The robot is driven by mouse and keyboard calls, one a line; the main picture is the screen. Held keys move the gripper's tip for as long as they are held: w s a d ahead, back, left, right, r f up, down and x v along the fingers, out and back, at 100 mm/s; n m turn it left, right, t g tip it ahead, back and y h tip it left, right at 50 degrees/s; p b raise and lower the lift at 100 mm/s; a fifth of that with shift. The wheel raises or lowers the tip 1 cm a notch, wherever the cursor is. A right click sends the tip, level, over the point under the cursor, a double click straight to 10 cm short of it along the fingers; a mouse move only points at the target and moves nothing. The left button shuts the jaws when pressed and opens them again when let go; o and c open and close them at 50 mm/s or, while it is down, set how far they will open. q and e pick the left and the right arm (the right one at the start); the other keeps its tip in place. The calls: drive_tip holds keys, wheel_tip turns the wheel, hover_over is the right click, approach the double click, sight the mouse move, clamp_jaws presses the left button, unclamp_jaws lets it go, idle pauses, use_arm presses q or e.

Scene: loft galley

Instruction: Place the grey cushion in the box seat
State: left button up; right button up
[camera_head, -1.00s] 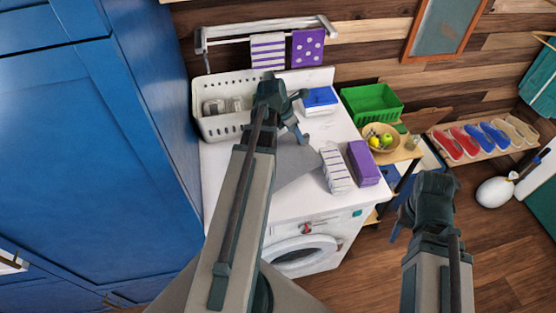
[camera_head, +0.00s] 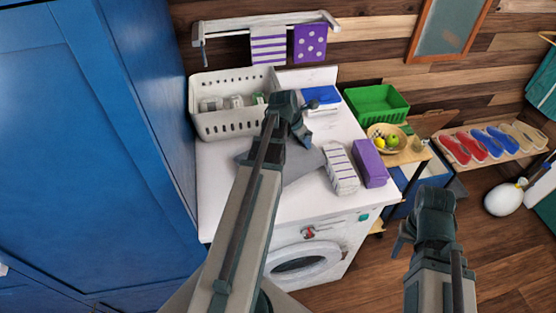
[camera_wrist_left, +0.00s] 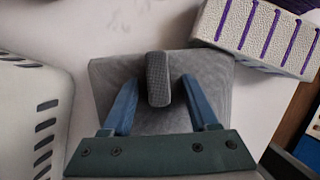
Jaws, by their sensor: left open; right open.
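The grey cushion (camera_head: 302,166) lies flat on the white washing machine top, partly hidden by my left arm in the head view. In the left wrist view the cushion (camera_wrist_left: 208,78) fills the middle, with a darker raised grip (camera_wrist_left: 157,78) standing up from it. My left gripper (camera_head: 298,118) is open above the cushion. In the wrist view its blue fingers (camera_wrist_left: 157,97) stand on either side of the grip, with gaps to it. My right gripper (camera_head: 425,222) is open and empty, right of the machine. I cannot make out the box seat for certain.
A white basket (camera_head: 222,122) stands behind left, and a blue-lidded box (camera_head: 322,96) behind. A green crate (camera_head: 377,105) and a fruit bowl (camera_head: 372,131) stand further right.

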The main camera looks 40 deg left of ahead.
use_arm(q)
drive_tip(key=shift+x, duration=0.75)
drive_tip(key=shift+r, duration=0.1)
clamp_jaws()
